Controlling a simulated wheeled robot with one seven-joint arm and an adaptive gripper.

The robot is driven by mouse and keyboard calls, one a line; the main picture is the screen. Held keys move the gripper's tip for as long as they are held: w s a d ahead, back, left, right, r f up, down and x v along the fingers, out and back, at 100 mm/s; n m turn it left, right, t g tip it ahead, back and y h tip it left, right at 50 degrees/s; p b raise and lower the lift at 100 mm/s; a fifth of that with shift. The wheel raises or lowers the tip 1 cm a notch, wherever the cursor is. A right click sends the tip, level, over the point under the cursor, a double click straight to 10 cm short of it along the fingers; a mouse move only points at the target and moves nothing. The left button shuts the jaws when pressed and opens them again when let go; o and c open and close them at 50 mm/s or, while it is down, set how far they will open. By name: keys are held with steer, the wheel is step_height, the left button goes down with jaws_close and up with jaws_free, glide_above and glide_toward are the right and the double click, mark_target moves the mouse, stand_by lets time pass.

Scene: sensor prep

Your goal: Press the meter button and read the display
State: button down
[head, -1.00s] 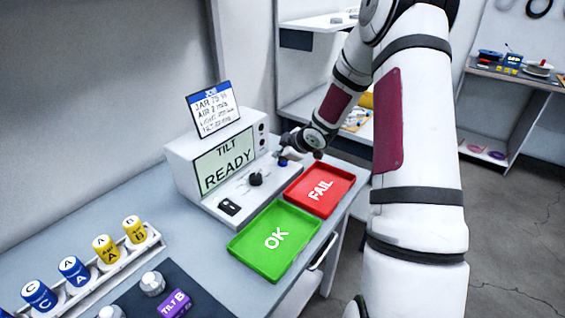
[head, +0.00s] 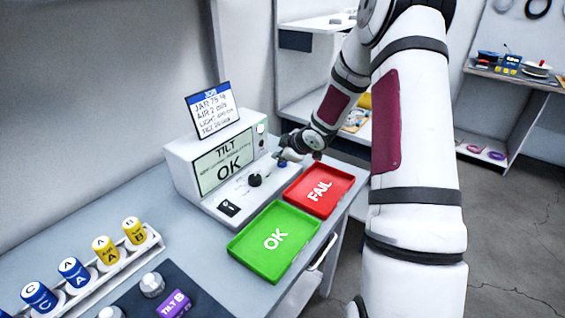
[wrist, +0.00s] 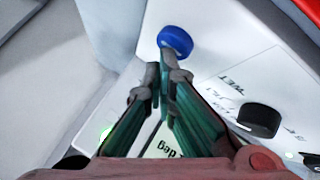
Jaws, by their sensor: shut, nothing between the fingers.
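The white meter (head: 180,155) stands on the bench. Its display (head: 224,166) reads "TILT" above "OK", with a line too small to read between them. A lamp (head: 261,128) on its face is lit pale; a green glow also shows in the wrist view. The blue button (wrist: 175,40) shows at the fingertips in the wrist view; it is mostly hidden in the head view. My gripper (wrist: 166,68) is shut and empty, its tips at the button's edge; I cannot tell whether they touch it. A black knob (wrist: 258,120) sits to the right in that view.
The green OK tray (head: 254,258) and red FAIL tray (head: 332,178) lie empty before the meter. A card (head: 213,108) stands on top. A rack (head: 112,268) of several canisters and a purple "TILT B" block (head: 175,304) are at the lower left.

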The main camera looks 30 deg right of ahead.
mark_target(280, 164)
steer(key=shift+r+p, duration=0.55)
steer(key=shift+r, duration=0.1)
step_height(280, 164, up, 5)
steer(key=p, duration=0.4)
steer(key=shift+s+f+p, duration=0.1)
steer(key=shift+p, duration=0.3)
stand_by(0.5)
